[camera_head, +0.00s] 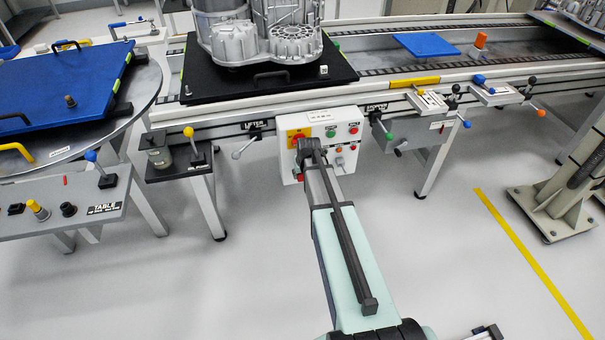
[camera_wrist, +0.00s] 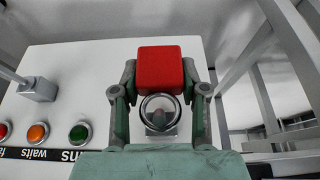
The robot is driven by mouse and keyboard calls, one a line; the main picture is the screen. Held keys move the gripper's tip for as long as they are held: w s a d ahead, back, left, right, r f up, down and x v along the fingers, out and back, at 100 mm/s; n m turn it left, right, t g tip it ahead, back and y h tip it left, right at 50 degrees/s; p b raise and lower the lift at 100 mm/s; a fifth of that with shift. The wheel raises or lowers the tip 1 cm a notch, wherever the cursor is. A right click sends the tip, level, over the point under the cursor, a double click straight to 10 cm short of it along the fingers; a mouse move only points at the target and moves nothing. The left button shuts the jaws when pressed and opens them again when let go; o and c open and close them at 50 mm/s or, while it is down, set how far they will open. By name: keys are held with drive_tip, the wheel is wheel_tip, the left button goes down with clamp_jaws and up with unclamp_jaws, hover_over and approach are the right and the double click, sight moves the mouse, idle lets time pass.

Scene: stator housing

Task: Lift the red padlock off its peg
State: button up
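The red padlock (camera_wrist: 160,68) shows in the wrist view, its red body at the top and its round metal shackle below it in the picture. A small peg (camera_wrist: 158,118) shows within the shackle ring, so the padlock appears to hang on it. My gripper (camera_wrist: 160,76) has one finger on each side of the red body, and both fingertips appear to touch it. In the head view my gripper (camera_head: 308,146) is at the left part of the control box, and my arm hides most of the padlock there.
The white control box (camera_head: 347,113) has several buttons (camera_wrist: 38,132) and a grey lever switch (camera_wrist: 38,88). It hangs on the front of the conveyor rail (camera_head: 400,90). A grey stator housing (camera_head: 262,40) stands on a black pallet (camera_head: 200,88) above. The floor in front is open.

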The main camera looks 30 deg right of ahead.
drive_tip(key=shift+s+r+p, duration=0.2)
drive_tip(key=shift+r+p, duration=0.1)
drive_tip(key=shift+r, duration=0.25)
drive_tip(key=shift+s, duration=0.1)
idle(0.3)
drive_tip(key=shift+s+a, duration=0.2)
drive_tip(key=shift+s, duration=0.5)
drive_tip(key=shift+s+a, duration=0.15)
drive_tip(key=shift+s, duration=0.5)
drive_tip(key=shift+s, duration=0.1)
drive_tip(key=s+a, duration=0.1)
drive_tip(key=s, duration=0.5)
drive_tip(key=shift+a+r+b, duration=0.15)
drive_tip(key=shift+r+b, duration=0.05)
drive_tip(key=shift+b, duration=0.15)
